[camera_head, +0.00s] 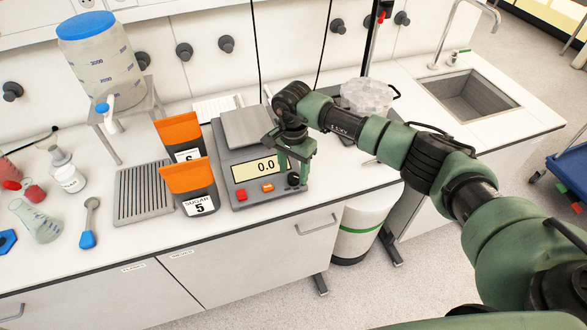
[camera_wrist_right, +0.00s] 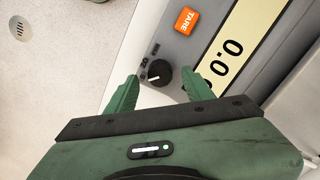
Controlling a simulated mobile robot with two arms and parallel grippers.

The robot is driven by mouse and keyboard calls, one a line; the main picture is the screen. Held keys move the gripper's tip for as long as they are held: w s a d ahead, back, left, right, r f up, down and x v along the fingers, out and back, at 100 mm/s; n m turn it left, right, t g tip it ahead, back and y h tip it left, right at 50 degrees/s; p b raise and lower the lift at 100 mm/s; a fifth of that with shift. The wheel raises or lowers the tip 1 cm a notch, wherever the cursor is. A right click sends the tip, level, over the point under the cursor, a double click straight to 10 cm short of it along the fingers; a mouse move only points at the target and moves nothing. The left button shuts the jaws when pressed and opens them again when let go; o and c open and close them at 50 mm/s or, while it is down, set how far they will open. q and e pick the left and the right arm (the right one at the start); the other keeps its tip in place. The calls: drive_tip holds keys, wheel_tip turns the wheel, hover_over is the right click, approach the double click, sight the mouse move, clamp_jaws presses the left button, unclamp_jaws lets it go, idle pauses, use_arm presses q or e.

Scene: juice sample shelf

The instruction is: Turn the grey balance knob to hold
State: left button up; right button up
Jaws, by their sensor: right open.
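The grey balance (camera_head: 229,161) stands on the bench with a display reading 0.0. Its dark round knob (camera_head: 293,180) sits at the front right corner of the panel. The knob also shows in the right wrist view (camera_wrist_right: 158,76), with a pale pointer mark and small symbols beside it too small to read. My right gripper (camera_head: 293,163) is over the right part of the panel. In the right wrist view its two green fingers (camera_wrist_right: 160,92) are apart, one on each side of the knob's near side, with nothing between them. My left gripper is out of view.
An orange TARE button (camera_wrist_right: 187,20) and a red button (camera_head: 241,194) are on the panel. Two dark, orange-topped pouches (camera_head: 190,175) stand just left of the balance. The bench's front edge is close.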

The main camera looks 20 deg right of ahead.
drive_tip(key=shift+f, duration=0.7)
clamp_jaws()
